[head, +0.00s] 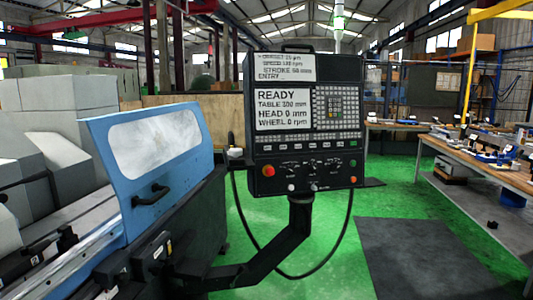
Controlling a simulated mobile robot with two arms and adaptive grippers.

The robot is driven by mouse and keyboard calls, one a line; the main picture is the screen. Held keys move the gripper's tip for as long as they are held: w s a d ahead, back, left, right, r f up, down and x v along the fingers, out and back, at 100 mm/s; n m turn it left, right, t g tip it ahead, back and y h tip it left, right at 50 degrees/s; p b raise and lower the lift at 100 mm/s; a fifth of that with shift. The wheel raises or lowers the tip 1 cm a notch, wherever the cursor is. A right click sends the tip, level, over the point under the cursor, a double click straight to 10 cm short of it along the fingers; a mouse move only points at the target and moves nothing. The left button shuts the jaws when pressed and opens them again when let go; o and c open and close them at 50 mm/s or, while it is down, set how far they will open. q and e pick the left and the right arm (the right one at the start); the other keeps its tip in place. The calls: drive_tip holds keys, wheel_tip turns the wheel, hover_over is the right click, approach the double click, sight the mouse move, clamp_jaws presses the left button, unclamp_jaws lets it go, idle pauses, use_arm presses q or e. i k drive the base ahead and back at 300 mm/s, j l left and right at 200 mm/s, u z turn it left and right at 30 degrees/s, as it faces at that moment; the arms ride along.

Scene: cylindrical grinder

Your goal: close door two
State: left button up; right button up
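A blue machine door (148,165) with a clear window and a black handle (150,194) stands at the left, in front of the grinder's grey body. I cannot tell from this view whether it is door two. Left of this door the machine's grey blocks and its long table rail (70,258) are exposed. No other blue door shows. Neither of my grippers is in view.
A black control panel (305,125) on a bent arm (275,255) stands right of the door, its screen reading READY. A cable loops below it. Workbenches (480,165) with tools line the right. Green floor with a dark mat (425,258) is clear between.

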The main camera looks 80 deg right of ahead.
sight(164, 157)
drive_tip(key=z, duration=2.15)
drive_tip(key=i+j+z, duration=0.15)
drive_tip(key=i+z, duration=0.25)
drive_tip(key=i+j+z, duration=0.3)
drive_tip(key=i+z, duration=0.15)
drive_tip(key=i, duration=0.15)
